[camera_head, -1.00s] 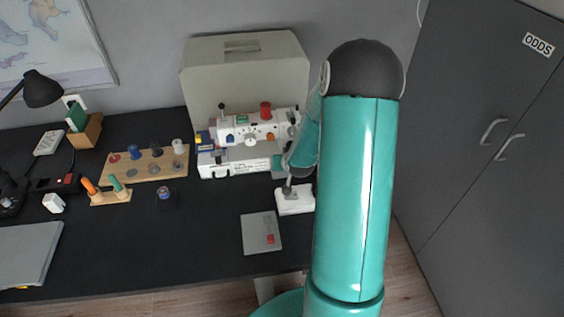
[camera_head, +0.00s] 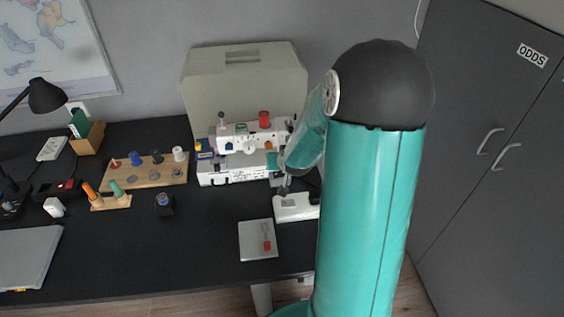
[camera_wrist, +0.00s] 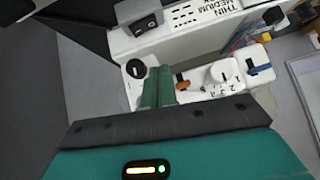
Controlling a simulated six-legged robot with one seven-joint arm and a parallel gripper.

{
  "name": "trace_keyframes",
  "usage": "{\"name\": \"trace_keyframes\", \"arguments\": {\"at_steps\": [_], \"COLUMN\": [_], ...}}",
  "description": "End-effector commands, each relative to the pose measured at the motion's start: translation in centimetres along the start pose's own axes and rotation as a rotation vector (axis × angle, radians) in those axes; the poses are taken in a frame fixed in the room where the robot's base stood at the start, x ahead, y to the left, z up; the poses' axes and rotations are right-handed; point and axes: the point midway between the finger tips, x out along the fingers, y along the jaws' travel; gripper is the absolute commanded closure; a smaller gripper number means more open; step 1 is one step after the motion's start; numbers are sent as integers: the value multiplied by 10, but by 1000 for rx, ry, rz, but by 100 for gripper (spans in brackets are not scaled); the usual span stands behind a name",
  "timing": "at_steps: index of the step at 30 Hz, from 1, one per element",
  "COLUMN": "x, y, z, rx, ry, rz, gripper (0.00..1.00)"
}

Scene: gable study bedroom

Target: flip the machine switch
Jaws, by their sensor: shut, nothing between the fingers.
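A white sewing machine (camera_head: 236,176) stands on the black desk in front of its beige case. In the wrist view the machine (camera_wrist: 180,45) is close and seen at a tilt, with a round black part (camera_wrist: 135,68), an orange-brown lever (camera_wrist: 182,84) and a white numbered dial (camera_wrist: 221,73). I cannot tell for certain which part is the switch. My gripper (camera_wrist: 158,76) is shut and empty, its green fingers together beside the black part and the lever; contact is unclear. In the head view my gripper (camera_head: 284,186) is at the machine's right end, partly hidden by my arm.
A white box (camera_head: 297,207) sits just below my gripper, and a grey plate (camera_head: 258,240) with a red part lies nearer. A wooden spool rack (camera_head: 146,170) and a laptop (camera_head: 26,257) are left. The beige case (camera_head: 245,85) stands behind the machine; grey cabinets (camera_head: 478,150) are right.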

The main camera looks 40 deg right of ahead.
Motion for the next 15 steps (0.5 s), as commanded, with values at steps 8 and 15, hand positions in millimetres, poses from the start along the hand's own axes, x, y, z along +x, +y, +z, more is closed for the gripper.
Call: {"name": "trace_keyframes", "arguments": {"at_steps": [8,15], "x": [-38,-46], "y": [-6,-8], "z": [-1,1], "rx": [-1,-1], "ry": [2,1], "rz": [0,0], "gripper": [100,100]}}
